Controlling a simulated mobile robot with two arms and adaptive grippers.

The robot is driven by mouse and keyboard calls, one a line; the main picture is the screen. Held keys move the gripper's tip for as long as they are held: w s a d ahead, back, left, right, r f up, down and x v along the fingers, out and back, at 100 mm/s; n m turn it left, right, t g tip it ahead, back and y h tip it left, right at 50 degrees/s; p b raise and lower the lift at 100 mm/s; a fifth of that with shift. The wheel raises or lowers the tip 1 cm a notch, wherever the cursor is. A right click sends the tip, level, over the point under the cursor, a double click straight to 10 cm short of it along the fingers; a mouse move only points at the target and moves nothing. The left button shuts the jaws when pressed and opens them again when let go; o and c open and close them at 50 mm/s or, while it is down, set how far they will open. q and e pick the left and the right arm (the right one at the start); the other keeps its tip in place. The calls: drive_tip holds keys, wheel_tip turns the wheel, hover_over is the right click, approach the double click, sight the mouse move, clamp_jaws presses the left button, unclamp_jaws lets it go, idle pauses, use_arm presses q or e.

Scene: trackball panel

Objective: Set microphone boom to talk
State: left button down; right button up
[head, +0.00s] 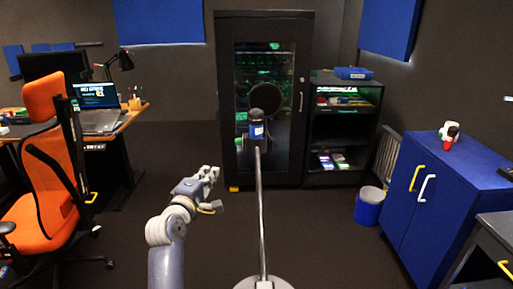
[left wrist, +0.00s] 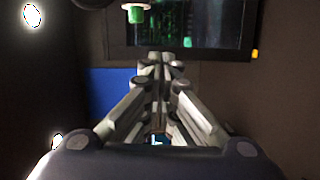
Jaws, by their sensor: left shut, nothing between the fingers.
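The microphone boom (head: 259,205) is a thin grey pole rising from a pale round base at the bottom centre of the head view. A dark microphone (head: 266,98) with a blue label sits at its top, with a round dark disc, which looks like a pop filter, just behind it. My left gripper (head: 214,174) is left of the pole, lower than the microphone and apart from the boom in the picture. Its fingers meet in the left wrist view (left wrist: 155,58), shut and empty. My right gripper is not in view.
A black glass-door cabinet (head: 225,60) stands behind the boom. An orange chair (head: 45,180) and a desk with a laptop (head: 97,97) are at left. A blue cabinet (head: 400,200) and a small bin (head: 369,208) are at right. The floor around my gripper is clear.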

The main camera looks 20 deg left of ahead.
use_arm(q)
drive_tip(key=w+d+r+p, duration=0.1)
drive_tip(key=w+r+p, duration=0.1)
drive_tip(key=w, duration=0.9)
drive_tip(key=shift+d+r+n+t+p, duration=0.3)
drive_tip(key=shift+d+p, duration=0.05)
drive_tip(key=shift+d, duration=0.05)
drive_tip(key=shift+w, duration=0.15)
